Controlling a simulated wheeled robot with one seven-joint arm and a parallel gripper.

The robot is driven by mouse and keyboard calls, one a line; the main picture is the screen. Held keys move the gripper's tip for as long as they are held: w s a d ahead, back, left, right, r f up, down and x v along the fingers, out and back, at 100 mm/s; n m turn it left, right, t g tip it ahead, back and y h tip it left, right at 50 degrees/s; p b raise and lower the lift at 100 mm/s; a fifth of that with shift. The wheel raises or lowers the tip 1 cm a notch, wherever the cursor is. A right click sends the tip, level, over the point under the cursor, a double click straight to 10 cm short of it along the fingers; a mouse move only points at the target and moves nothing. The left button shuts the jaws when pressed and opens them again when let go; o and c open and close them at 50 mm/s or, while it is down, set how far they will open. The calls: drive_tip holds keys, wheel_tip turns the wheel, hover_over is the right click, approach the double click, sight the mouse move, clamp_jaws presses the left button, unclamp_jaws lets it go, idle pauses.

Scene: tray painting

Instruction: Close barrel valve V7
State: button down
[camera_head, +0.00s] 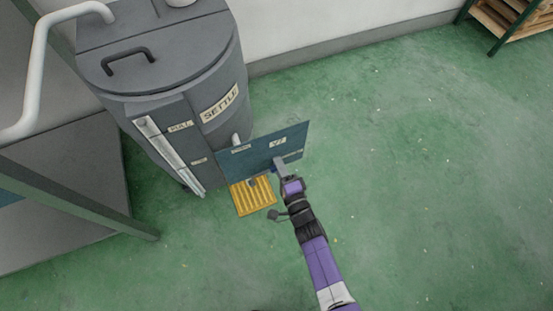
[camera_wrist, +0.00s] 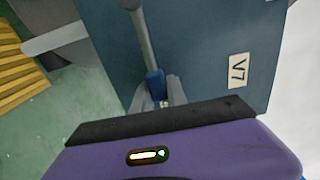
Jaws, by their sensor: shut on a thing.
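A teal panel (camera_head: 245,155) with a V7 label (camera_head: 277,142) stands in front of the grey barrel marked SETTLE (camera_head: 170,60). In the wrist view the panel (camera_wrist: 205,45) fills the upper middle, with its V7 label (camera_wrist: 238,70) turned on its side. A grey valve lever (camera_wrist: 143,35) with a blue end runs down across the panel in that view. My gripper (camera_wrist: 160,95) is shut on the blue end of this lever. In the head view my gripper (camera_head: 279,166) is at the panel's lower right, and its fingers are too small to make out clearly.
A yellow slatted grate (camera_head: 253,197) lies on the floor below the panel; it also shows in the wrist view (camera_wrist: 18,70). A white pipe (camera_head: 35,70) and a dark frame post (camera_head: 80,200) stand on the left. The green floor on the right is clear up to a wooden rack (camera_head: 505,18).

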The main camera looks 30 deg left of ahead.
drive_tip(key=c, duration=1.3)
unclamp_jaws()
drive_tip(key=shift+f, duration=0.1)
drive_tip(key=shift+p+v, duration=2.1)
drive_tip(key=shift+v, duration=1.85)
